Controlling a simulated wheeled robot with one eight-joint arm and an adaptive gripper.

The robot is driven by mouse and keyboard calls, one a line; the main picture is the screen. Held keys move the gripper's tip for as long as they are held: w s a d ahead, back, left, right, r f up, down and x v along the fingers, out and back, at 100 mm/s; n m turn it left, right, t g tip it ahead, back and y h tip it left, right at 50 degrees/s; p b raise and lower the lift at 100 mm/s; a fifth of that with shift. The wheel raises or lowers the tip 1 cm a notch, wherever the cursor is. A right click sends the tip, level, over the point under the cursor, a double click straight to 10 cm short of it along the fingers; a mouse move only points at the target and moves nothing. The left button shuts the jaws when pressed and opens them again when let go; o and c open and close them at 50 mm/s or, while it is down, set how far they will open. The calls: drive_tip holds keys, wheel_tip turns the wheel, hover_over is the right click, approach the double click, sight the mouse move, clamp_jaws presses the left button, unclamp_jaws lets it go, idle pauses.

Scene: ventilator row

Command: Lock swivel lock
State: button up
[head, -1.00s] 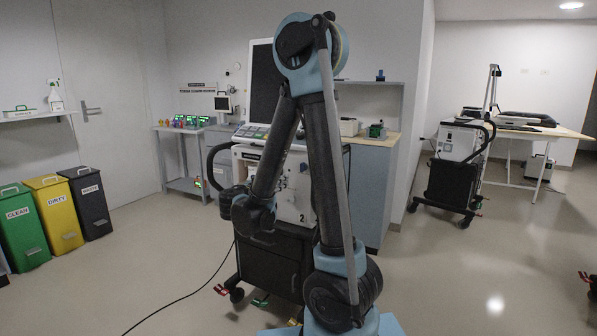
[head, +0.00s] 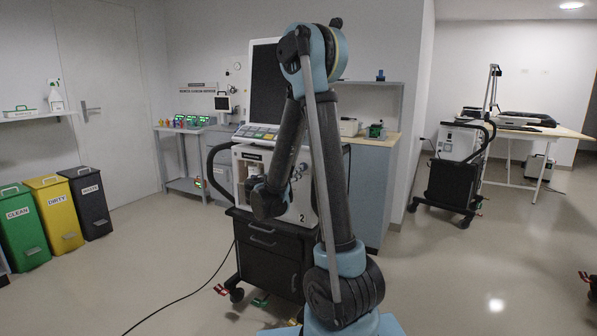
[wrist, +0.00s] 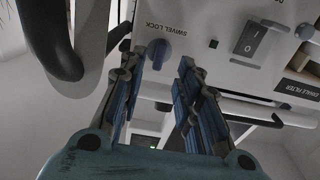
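The swivel lock is a blue knob (wrist: 157,52) on the white panel of ventilator 2 (head: 240,172), beside its printed "SWIVEL LOCK" label (wrist: 160,28) in the wrist view. My gripper (wrist: 164,60) is open and empty. Its two blue-padded fingers point at the panel, and the knob shows just past the fingertips, closer to the left finger. I cannot tell whether the left finger touches it. In the head view my arm hides the gripper and the knob.
A dark curved handle (wrist: 50,40) is close on the left. A black cable (head: 180,300) crosses the floor. Bins (head: 55,215) stand far left; open floor lies right.

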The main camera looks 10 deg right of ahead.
drive_tip(key=shift+x, duration=2.85)
drive_tip(key=shift+c, duration=0.6)
clamp_jaws()
